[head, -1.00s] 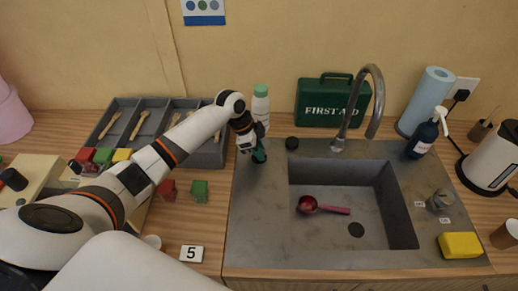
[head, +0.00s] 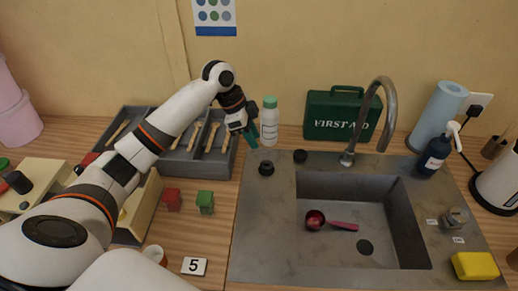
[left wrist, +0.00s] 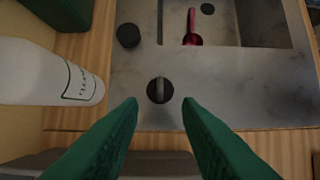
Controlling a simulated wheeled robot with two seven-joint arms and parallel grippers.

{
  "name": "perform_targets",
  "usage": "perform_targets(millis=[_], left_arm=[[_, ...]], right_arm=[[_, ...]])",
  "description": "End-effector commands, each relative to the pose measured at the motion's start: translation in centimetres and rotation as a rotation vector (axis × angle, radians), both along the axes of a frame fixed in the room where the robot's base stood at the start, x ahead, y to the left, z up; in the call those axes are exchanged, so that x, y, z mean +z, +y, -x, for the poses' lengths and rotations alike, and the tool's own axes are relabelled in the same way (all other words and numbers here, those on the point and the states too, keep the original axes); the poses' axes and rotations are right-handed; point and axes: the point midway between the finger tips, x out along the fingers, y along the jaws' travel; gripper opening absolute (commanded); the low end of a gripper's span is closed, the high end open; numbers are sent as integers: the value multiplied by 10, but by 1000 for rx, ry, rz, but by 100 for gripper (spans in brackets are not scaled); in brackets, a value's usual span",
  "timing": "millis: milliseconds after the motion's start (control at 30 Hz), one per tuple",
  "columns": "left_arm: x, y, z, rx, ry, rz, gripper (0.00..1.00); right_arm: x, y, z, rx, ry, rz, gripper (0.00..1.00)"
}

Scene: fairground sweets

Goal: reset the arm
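My left arm reaches in from the left in the head view. Its gripper (head: 247,136) has green fingers and hangs above the back left of the counter, beside a white bottle with a green cap (head: 269,122). In the left wrist view the two fingers (left wrist: 160,103) are apart, with nothing held between them. The white bottle (left wrist: 48,72) lies left of the fingers in the wrist view. My right gripper is not in view.
The sink basin (head: 375,247) holds a red scoop (head: 316,220). A tap (head: 388,100) and a green first aid box (head: 342,115) stand behind it. A grey compartment tray (head: 222,164) is left of the gripper. Red (head: 172,199) and green (head: 205,201) blocks stand in front.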

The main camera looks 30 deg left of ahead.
Motion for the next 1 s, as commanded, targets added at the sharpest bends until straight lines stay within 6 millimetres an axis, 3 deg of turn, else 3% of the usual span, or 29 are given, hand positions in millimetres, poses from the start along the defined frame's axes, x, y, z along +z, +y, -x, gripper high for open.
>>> perform_targets(millis=[200,700,1000], left_arm=[[11,4,2,0,0,0,31],[13,4,2,0,0,1,31],[60,4,2,0,0,1,31]], right_arm=[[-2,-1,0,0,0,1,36],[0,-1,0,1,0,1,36],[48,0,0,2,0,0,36]])
